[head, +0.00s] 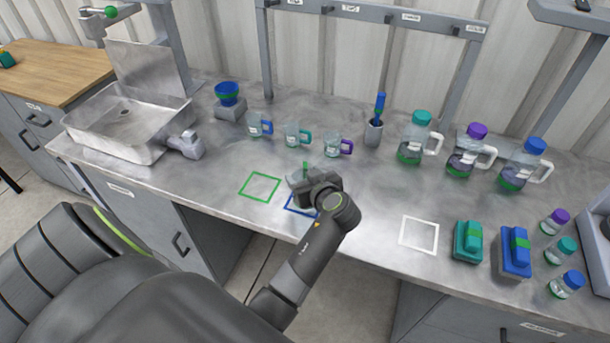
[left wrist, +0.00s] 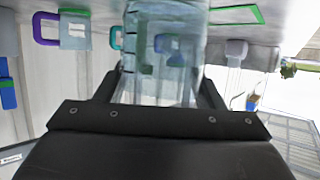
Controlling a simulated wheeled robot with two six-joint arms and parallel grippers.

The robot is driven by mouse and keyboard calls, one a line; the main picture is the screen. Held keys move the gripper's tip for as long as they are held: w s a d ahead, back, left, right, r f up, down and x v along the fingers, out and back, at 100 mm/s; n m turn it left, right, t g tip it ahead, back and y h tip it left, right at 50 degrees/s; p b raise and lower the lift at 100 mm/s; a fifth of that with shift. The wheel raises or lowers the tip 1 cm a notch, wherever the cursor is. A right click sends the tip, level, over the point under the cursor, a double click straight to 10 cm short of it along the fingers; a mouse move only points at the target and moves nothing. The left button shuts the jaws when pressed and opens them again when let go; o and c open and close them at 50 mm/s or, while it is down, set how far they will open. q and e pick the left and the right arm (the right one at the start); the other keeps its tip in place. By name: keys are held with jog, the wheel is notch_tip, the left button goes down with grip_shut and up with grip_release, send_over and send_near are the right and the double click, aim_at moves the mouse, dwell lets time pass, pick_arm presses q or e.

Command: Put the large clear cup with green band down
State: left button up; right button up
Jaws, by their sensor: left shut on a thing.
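The large clear cup (left wrist: 165,50) stands out in the left wrist view, between the two dark fingers of my left gripper (left wrist: 160,90). In the head view, my left gripper (head: 308,185) is over the blue square outline (head: 296,205) on the bench and hides most of the cup. A little green shows at the cup there, but the band is not clear. I cannot tell whether the cup's base touches the bench. My right gripper is not in view.
A green square outline (head: 260,187) lies left of the blue one, and a white one (head: 419,235) lies to the right; both are empty. Handled mugs (head: 297,134) stand behind the gripper. Lidded jugs (head: 414,140) stand back right. A metal sink (head: 125,120) is at left.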

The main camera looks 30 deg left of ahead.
pick_arm(q)
jog(key=shift+f, duration=0.15)
jog(key=shift+f, duration=0.2)
jog(key=o, duration=1)
jog(key=shift+o, duration=0.2)
jog(key=shift+r, duration=0.3)
